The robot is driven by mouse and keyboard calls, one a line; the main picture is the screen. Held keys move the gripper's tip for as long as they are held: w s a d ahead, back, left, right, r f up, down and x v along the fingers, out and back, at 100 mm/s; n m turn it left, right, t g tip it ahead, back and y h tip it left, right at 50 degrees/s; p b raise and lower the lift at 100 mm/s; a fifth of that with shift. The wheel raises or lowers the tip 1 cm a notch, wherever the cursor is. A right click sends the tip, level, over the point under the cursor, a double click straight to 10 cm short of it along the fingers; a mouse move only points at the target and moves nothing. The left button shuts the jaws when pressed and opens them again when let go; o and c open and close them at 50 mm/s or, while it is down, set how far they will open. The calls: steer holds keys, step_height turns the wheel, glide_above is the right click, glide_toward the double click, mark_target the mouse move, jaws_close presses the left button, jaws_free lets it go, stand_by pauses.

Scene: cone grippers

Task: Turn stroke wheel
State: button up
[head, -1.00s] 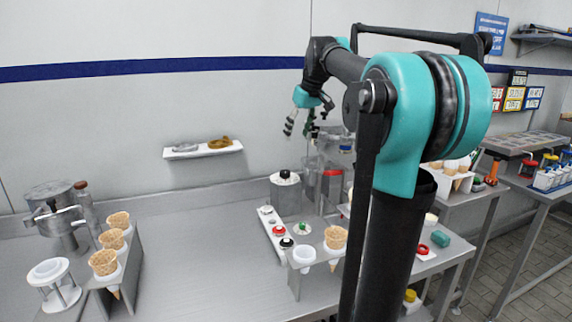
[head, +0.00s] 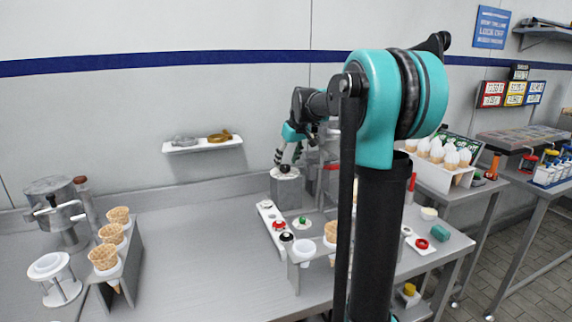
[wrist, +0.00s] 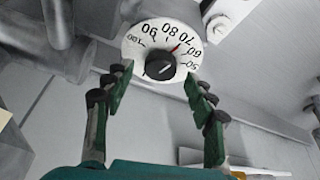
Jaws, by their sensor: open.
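The stroke wheel appears as a white numbered dial (wrist: 136,43) with a black round knob (wrist: 160,66) at its centre in the wrist view. A red mark on the dial lies between 70 and 60. In the head view, the dial sits on top of a grey box (head: 285,190) on the bench. My gripper (wrist: 155,84) is open, with its green fingers spread to the left and right of the knob. The fingers look apart from the knob. In the head view my gripper (head: 287,157) is just above the box; contact cannot be told.
A white strip with small coloured knobs (head: 272,228) lies in front of the box. A cone holder (head: 297,275) stands nearer. Metal equipment stands close behind and right of my gripper. A small shelf (head: 200,147) is on the wall.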

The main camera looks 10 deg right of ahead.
steer(key=shift+x, duration=0.85)
steer(key=c, duration=1.2)
steer(key=shift+o, duration=0.2)
steer(key=shift+a+m+h, duration=0.1)
steer(key=shift+m+h, duration=0.45)
steer(key=shift+m, duration=0.85)
steer(key=shift+a+m+h, duration=0.1)
steer(key=shift+m+h, duration=0.45)
steer(key=shift+m, duration=0.85)
